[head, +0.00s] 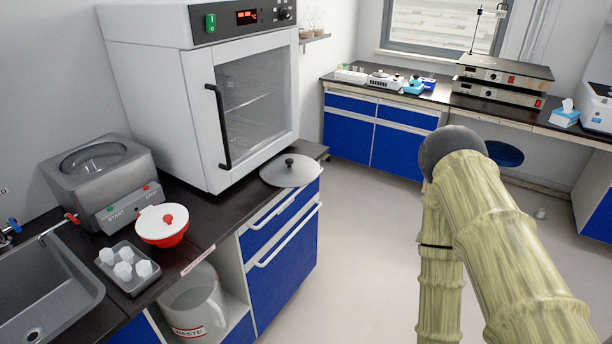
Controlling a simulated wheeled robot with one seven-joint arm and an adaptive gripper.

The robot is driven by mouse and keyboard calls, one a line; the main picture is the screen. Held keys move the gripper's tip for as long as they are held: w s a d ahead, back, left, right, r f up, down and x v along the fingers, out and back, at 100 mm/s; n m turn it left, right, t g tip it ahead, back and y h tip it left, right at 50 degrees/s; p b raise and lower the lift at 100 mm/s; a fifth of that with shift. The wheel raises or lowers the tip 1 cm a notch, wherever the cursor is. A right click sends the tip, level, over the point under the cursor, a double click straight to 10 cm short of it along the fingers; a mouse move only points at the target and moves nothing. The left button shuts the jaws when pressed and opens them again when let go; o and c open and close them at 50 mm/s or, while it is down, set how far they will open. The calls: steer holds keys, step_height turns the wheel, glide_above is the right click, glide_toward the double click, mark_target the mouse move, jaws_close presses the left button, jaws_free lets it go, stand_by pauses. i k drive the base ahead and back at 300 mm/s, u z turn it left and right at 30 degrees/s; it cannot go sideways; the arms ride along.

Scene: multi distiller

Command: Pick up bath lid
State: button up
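The bath lid appears to be the round grey disc (291,171) with a small black knob. It lies flat, knob up, at the right end of the dark counter in front of the white oven. Its front edge is at the counter's edge. The grey water bath (75,185) stands at the left on the same counter, with an uncovered round opening on top and a START panel. My arm shows at the right, clear of the lid, bending down out of the picture. My gripper is not in view.
The white oven (150,100) stands just behind the lid. A red bowl with a white lid (163,224), a tray of white cups (112,252) and a sink (40,290) are at the left. Blue drawers (283,240) are below. The floor (370,240) between counters is clear.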

mark_target(284, 171)
steer(key=z, duration=0.15)
steer(key=i, duration=1.05)
steer(key=u, duration=0.8)
